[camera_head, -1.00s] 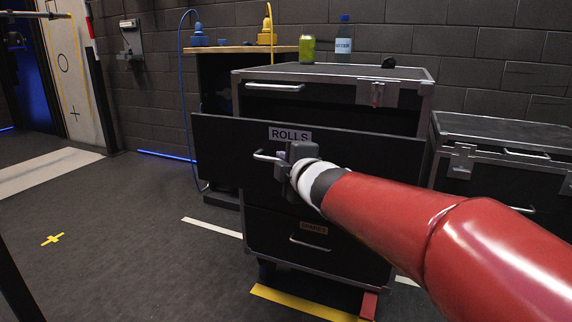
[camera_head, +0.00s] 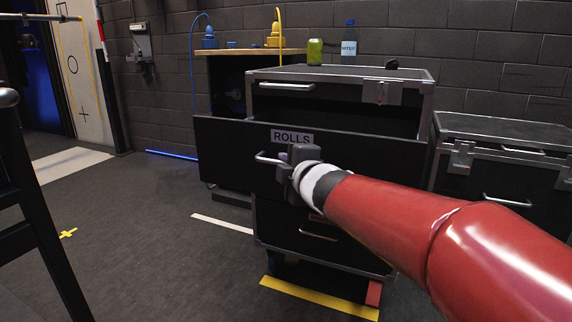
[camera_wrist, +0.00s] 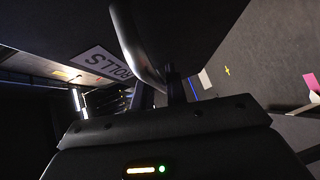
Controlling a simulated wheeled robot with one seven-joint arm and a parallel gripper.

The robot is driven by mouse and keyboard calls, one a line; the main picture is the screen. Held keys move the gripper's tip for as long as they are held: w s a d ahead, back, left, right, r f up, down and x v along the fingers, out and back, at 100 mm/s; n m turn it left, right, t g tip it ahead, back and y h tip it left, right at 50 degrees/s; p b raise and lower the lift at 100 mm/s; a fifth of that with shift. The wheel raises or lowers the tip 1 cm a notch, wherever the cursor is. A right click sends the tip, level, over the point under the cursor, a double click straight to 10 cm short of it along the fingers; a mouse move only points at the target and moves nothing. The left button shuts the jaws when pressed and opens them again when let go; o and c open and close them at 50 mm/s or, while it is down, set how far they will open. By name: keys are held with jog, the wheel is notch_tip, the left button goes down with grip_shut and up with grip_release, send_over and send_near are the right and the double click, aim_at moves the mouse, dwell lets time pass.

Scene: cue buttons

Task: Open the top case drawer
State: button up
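The black case (camera_head: 345,73) has a dark drawer (camera_head: 225,150) labelled ROLLS (camera_head: 292,138), pulled well out so its front stands ahead of the case body. A dark gap shows above it. The drawer's silver handle (camera_head: 268,158) is gripped by my gripper (camera_head: 290,168), which comes in from the right on my red arm. In the wrist view the fingers (camera_wrist: 160,92) close around the handle bar (camera_wrist: 143,55), with the ROLLS label (camera_wrist: 105,62) beside it. Below is a shut lower drawer with a handle (camera_head: 318,232); its label is mostly hidden.
A green can (camera_head: 315,51) and a bottle (camera_head: 349,42) stand on top of the case. Another case (camera_head: 505,125) is at right. A workbench (camera_head: 230,52) is behind at left. A dark frame (camera_head: 30,200) stands near at left. Floor at left centre is clear.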

jog(key=o, duration=0.3)
jog(key=p+v, duration=0.1)
jog(key=v, duration=0.6)
jog(key=shift+s+d+r+p, duration=0.1)
jog(key=shift+s+d+p, duration=0.05)
jog(key=shift+s+p, duration=0.25)
jog(key=shift+d, duration=0.1)
